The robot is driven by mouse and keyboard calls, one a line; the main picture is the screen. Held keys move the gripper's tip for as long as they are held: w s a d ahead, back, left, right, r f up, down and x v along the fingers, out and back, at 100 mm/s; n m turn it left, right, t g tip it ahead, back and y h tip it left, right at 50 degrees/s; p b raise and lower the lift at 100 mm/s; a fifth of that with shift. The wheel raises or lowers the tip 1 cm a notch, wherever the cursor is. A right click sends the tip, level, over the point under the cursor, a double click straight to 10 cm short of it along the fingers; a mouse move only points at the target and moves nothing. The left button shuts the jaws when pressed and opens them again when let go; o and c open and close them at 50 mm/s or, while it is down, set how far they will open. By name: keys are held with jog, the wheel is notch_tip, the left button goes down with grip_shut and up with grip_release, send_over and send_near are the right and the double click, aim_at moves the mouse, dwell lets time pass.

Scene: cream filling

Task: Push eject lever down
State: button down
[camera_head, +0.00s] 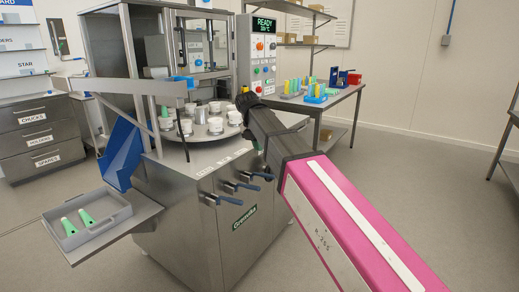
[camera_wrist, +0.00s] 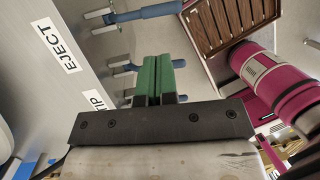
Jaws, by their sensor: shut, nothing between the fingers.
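My gripper (camera_wrist: 158,64) has its green fingers shut and empty in the wrist view. Its fingertips point toward the row of levers on the machine front. A white EJECT label (camera_wrist: 57,45) is on the steel panel at upper left. A lever with a blue handle (camera_wrist: 150,12) lies nearest that label, beyond the fingertips and apart from them in the picture. A second blue-handled lever (camera_wrist: 122,69) is partly hidden behind the fingers. In the head view, several blue-handled levers (camera_head: 228,199) stick out of the machine front; my dark wrist (camera_head: 270,130) is above them, and the fingertips are hidden.
The steel machine (camera_head: 190,240) carries a round table (camera_head: 205,137) with white cups. A grey tray (camera_head: 105,233) with green pieces sits at its left. A bench (camera_head: 340,96) with coloured items stands behind. The floor at right is open.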

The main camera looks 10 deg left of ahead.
aim_at(266, 175)
jog(key=x, duration=1.1)
jog(key=shift+d+f, duration=0.1)
jog(key=shift+f, duration=0.15)
